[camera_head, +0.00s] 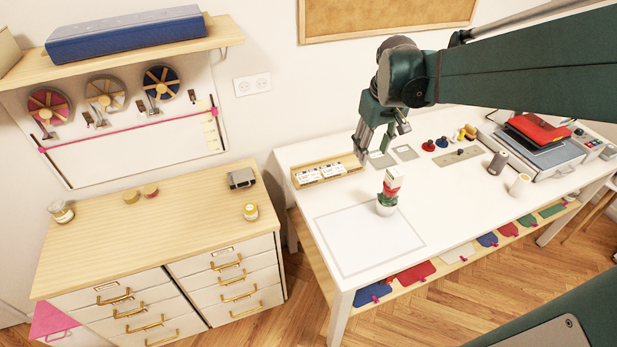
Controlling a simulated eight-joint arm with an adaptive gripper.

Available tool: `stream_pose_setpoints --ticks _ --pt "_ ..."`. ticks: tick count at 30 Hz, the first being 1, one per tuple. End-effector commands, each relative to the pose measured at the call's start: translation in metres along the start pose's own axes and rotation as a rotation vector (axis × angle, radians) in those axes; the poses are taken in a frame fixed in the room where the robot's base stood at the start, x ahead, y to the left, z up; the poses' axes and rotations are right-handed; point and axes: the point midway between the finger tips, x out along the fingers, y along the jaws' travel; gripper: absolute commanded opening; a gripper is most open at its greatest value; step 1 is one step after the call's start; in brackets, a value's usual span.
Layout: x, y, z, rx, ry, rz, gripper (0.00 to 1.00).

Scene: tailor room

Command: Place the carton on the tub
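A small red and white carton (393,176) is on the white table, at the top of a stack. Directly below it is something green (387,196), and at the bottom a small round white tub (385,209). The carton looks slightly tilted and appears to rest on the green part; the exact contact is too small to tell. My gripper (371,153) hangs above the back of the table, behind and left of the carton and apart from it. Its fingers look spread, with nothing visible between them.
A wooden tray (297,182) with small white boxes stands at the back left. A pale mat (358,243) lies in front. Stamps (442,143), spools (498,163) and a machine (560,158) with a red folder occupy the right. A drawer cabinet (165,225) stands left.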

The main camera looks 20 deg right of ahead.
Motion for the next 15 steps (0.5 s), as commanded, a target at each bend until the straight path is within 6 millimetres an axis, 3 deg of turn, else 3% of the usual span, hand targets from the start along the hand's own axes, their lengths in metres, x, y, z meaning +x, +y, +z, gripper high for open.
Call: stream_pose_setpoints --ticks 15 --pt "-0.038 -0.094 0.041 0.001 0.161 0.01 0.4"
